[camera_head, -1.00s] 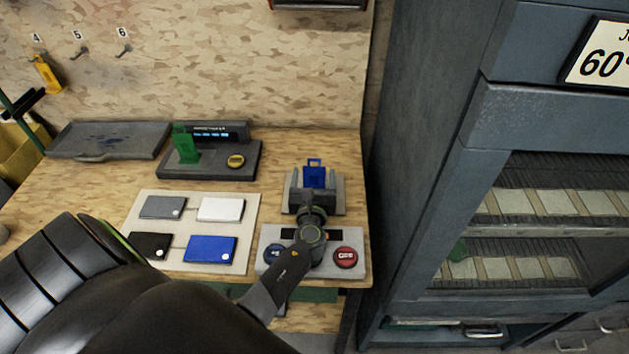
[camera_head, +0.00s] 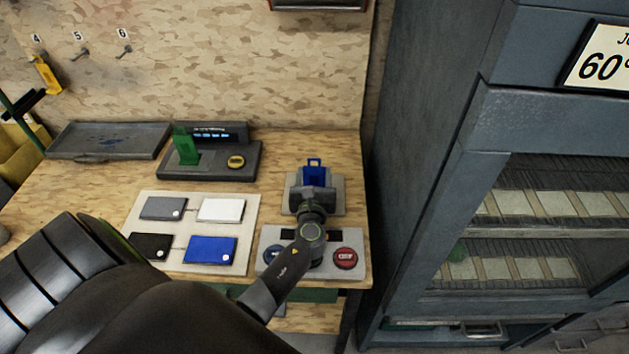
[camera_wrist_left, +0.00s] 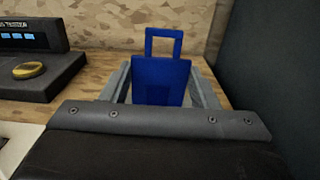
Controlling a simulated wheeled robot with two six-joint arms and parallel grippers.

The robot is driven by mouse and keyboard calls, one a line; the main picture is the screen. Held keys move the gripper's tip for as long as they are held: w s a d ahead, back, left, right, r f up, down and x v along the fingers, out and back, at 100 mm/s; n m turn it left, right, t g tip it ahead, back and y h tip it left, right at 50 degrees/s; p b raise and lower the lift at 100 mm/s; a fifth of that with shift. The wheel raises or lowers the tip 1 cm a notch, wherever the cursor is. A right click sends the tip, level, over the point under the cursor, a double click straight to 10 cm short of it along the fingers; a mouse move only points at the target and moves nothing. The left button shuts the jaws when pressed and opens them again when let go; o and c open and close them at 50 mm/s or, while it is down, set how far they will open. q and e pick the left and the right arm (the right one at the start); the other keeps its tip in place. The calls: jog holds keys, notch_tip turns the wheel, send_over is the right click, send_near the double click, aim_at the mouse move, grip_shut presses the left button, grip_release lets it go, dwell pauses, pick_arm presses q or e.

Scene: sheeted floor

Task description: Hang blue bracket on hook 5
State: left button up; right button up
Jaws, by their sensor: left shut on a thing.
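The blue bracket (camera_head: 313,168) stands upright over a grey plate at the right of the bench, with its square loop on top. It also shows in the left wrist view (camera_wrist_left: 160,75), between the two grey fingers. My left gripper (camera_head: 313,182) is shut on the bracket; its wrist hides the bracket's lower part in the head view. Hook 5 (camera_head: 79,53) is on the wall board at the upper left, under its number label, and looks empty. My right gripper is not in view.
A yellow bracket (camera_head: 47,74) hangs at hook 4; hook 6 (camera_head: 124,51) looks empty. A tester (camera_head: 245,172) holds a green bracket (camera_head: 185,146). A tray (camera_head: 110,142) lies at the back left. Coloured cards lie on a pale mat (camera_head: 187,199). A grey cabinet (camera_head: 425,130) stands right.

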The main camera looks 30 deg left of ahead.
aim_at(314, 160)
pick_arm(q)
jog(key=shift+r+p, duration=2.6)
jog(key=shift+r, duration=0.35)
jog(key=shift+f, duration=0.15)
notch_tip(314, 160, down, 6)
jog(key=b, duration=0.6)
jog(key=shift+r, duration=0.2)
